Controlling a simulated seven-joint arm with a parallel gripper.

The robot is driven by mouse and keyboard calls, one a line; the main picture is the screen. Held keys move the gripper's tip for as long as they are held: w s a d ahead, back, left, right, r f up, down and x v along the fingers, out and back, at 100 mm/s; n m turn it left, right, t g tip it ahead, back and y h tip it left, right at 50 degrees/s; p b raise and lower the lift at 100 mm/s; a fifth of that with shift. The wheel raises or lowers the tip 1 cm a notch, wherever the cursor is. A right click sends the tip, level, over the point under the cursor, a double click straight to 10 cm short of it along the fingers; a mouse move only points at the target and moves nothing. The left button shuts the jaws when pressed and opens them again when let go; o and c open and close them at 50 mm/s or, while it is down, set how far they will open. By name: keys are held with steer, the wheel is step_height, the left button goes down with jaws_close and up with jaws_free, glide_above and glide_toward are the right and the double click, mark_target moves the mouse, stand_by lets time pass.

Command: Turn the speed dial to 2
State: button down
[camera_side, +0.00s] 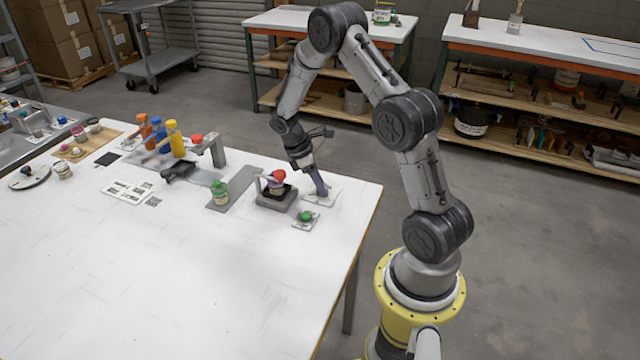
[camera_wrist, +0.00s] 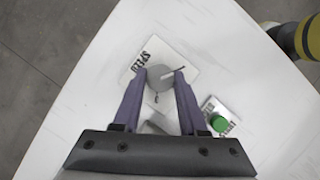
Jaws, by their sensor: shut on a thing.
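The speed dial is a grey round knob (camera_wrist: 160,77) on a white plate marked SPEED (camera_wrist: 187,57). My gripper (camera_wrist: 163,75) has its two purple fingers on either side of the knob, shut on it. A thin pointer sticks out from the knob toward the upper right in the wrist view.
A green button (camera_side: 306,215) on a small plate sits close to the dial. A grey device (camera_side: 276,198) holding a red-capped container (camera_side: 277,178) stands just left. A green-capped bottle (camera_side: 220,192) and colorant bottles (camera_side: 174,139) stand farther left. The table's front is clear.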

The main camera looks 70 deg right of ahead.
steer(key=m+y, duration=0.1)
steer(key=m, duration=0.2)
steer(key=m+y, duration=0.1)
steer(key=m, duration=0.1)
steer(key=shift+w+d+m+g, duration=0.1)
steer(key=shift+d+m+g, duration=0.05)
steer(key=shift+m+g, duration=0.2)
steer(key=m+y, duration=0.2)
steer(key=m, duration=0.3)
steer(key=shift+d+r+m, duration=0.1)
steer(key=shift+d+m, duration=0.05)
steer(key=shift+m, duration=0.2)
steer(key=shift+y, duration=0.3)
steer(key=shift+c, duration=2.2)
jaws_free()
steer(key=v, duration=1.3)
steer(key=shift+r, duration=0.45)
